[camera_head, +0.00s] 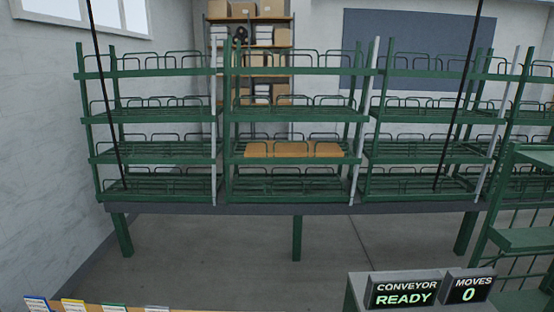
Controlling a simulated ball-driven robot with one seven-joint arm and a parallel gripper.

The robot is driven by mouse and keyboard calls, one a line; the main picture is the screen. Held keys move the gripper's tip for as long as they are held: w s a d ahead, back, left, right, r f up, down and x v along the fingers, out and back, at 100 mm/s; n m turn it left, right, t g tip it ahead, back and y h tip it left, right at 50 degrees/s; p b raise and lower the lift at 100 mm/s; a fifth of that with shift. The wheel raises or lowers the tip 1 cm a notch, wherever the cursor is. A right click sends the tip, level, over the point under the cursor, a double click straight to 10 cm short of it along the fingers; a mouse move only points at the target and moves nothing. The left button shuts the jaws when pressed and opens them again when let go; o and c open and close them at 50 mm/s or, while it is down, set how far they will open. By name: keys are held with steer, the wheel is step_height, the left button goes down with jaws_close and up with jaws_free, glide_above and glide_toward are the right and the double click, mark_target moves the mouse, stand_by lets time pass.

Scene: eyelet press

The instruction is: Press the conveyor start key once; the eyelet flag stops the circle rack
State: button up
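A dark display labelled CONVEYOR (403,291) reads READY in green at the lower right of the head view. It sits on a grey box (355,300). A smaller display labelled MOVES (468,288) beside it reads 0. Green multi-shelf racks (290,197) stand in a row on a long dark beam (255,209) across the middle. I cannot make out a start key, an eyelet flag or a circle mark in this view. My gripper is not in view.
Orange-brown boards (293,149) lie on a shelf of the middle rack. Coloured cards (73,304) stand along a wooden edge at the lower left. A green stepped frame (522,238) stands at the right. The grey floor (220,255) under the beam is open.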

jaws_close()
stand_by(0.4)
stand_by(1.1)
